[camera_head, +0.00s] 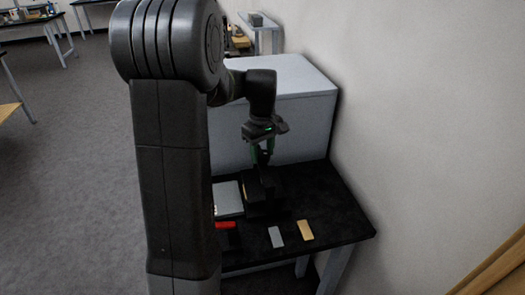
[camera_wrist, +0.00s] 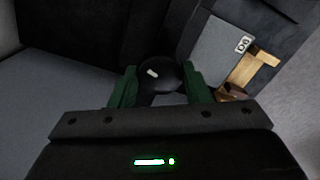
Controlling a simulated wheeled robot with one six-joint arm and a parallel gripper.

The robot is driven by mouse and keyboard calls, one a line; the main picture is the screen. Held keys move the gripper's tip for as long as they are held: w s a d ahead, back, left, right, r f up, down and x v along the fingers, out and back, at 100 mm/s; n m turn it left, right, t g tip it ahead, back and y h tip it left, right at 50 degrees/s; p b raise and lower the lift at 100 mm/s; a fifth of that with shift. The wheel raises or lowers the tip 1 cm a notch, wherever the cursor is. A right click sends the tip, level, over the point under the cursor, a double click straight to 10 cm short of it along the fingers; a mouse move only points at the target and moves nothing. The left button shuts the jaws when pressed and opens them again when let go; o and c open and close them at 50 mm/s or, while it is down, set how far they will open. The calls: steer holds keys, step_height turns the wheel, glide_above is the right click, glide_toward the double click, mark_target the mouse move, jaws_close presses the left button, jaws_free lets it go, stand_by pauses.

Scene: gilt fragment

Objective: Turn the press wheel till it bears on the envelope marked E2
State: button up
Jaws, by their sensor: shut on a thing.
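My gripper (camera_head: 262,155) points down over a dark press-like block (camera_head: 263,192) on the black table. In the wrist view my gripper's green fingers (camera_wrist: 160,88) are shut on a dark round knob (camera_wrist: 160,72) with a pale mark. The knob may belong to the press wheel; the wheel's full shape is hidden. A grey flat piece (camera_wrist: 217,54) with a small white label lies at the upper right there; its characters are hard to read. I cannot make out the mark E2 in either view, nor whether the press bears on anything.
On the black table (camera_head: 338,205) lie a grey plate (camera_head: 228,198), a red piece (camera_head: 225,225), a small grey block (camera_head: 276,236) and a tan block (camera_head: 305,230). A large grey box (camera_head: 300,125) stands behind, beside the wall. A wooden piece (camera_wrist: 245,70) shows in the wrist view.

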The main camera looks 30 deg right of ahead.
steer(key=m, duration=0.3)
steer(key=shift+m+p, duration=0.3)
steer(key=shift+m, duration=0.1)
steer(key=m, duration=0.4)
steer(key=shift+m, duration=0.3)
steer(key=m, duration=0.4)
steer(key=shift+r+p, duration=0.1)
steer(key=shift+p, duration=0.2)
steer(key=m, duration=1.5)
steer(key=shift+m, duration=1.8)
steer(key=shift+p, duration=0.3)
